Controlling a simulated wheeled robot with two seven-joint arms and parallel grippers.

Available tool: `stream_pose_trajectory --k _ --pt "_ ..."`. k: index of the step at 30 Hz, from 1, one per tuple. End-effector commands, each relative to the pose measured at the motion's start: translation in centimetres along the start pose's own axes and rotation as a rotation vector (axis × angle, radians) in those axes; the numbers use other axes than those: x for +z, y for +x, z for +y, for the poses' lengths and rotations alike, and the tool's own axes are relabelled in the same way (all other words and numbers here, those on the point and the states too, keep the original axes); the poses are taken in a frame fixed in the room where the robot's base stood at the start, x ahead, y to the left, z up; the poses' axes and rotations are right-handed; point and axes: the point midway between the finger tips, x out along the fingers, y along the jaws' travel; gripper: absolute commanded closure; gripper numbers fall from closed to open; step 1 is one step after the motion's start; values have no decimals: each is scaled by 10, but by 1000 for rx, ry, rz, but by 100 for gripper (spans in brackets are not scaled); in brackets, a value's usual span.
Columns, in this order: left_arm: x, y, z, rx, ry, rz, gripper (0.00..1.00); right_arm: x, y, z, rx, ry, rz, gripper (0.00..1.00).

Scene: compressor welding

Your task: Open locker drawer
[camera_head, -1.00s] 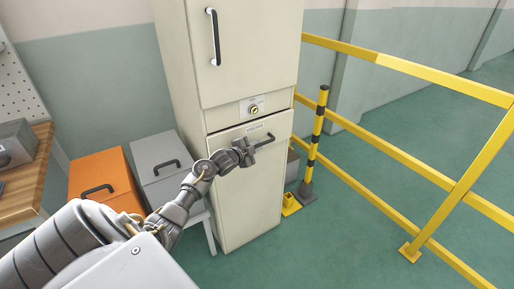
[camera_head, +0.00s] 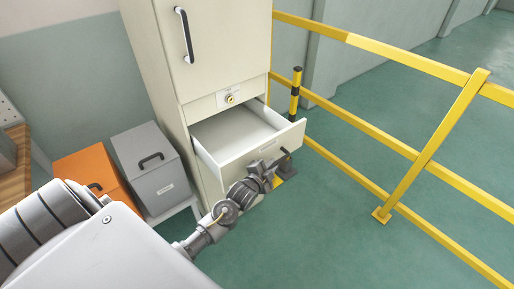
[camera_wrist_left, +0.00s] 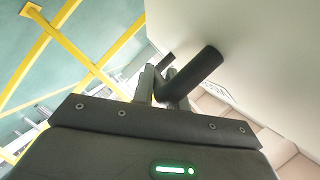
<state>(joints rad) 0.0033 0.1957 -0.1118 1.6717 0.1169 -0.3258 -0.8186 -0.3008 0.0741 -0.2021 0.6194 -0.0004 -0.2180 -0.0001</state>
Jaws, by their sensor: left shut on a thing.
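The locker (camera_head: 160,70) is a tall cream cabinet in the head view. Its lower drawer (camera_head: 245,163) is pulled well out, and its inside looks empty. My left gripper (camera_head: 276,168) is at the drawer front, shut on the black drawer handle (camera_head: 287,153). In the left wrist view the fingers (camera_wrist_left: 163,85) close around the dark handle bar (camera_wrist_left: 193,76), close to the pale drawer face (camera_wrist_left: 265,45). My right gripper is not in view.
A yellow railing (camera_head: 420,160) runs along the right, with a yellow-black post (camera_head: 295,95) near the drawer. Orange (camera_head: 95,175) and grey (camera_head: 152,168) boxes stand left of the locker. Green floor (camera_head: 340,240) is clear in front.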

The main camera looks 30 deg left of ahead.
Motion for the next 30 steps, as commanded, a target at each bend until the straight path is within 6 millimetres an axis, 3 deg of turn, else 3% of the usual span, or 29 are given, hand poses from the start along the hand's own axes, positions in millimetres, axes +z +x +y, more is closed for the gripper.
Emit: stream_pose_trajectory --k 3,9,26,27,30 --pt "-24 -10 16 5 -2 0 100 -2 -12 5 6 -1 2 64" --pt "-46 -20 34 3 0 -1 100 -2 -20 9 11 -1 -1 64" --pt "-56 -24 43 1 2 0 100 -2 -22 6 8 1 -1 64" --pt "-56 -24 43 1 2 0 83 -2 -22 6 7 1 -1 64" --pt "-56 -24 42 1 2 0 70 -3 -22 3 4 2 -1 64"
